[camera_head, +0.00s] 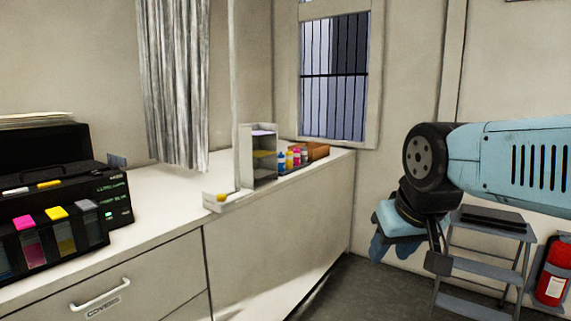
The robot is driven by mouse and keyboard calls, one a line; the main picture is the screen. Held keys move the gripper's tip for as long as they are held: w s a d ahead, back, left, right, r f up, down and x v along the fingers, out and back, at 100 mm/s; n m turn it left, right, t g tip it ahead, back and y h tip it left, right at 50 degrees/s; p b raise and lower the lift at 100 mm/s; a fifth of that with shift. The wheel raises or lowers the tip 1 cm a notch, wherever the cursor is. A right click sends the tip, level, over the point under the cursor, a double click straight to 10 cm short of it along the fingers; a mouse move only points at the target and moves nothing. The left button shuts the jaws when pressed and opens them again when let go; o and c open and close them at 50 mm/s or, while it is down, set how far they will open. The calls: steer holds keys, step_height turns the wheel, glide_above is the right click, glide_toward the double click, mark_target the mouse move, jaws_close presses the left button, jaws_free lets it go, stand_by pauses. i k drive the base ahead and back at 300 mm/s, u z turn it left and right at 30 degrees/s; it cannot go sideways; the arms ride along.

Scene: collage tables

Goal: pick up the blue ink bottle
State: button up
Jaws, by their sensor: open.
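The small blue ink bottle (282,162) stands upright on the white counter, at the left end of a short row of bottles. It is just right of a small white shelf unit. My gripper (408,254) hangs in the air at the right of the picture, well to the right of the bottle and apart from it. Its jaws are open, and I see nothing between them.
Yellow (289,159) and magenta (297,157) bottles stand close beside the blue one. The shelf unit (245,155) and a brown box (318,151) flank the row. A black printer (50,190) stands left. A step stool (485,255) and red extinguisher (554,271) are at right.

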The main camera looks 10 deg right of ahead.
mark_target(281, 166)
steer(key=z, duration=0.4)
steer(key=i, duration=1.9)
steer(key=u, duration=0.25)
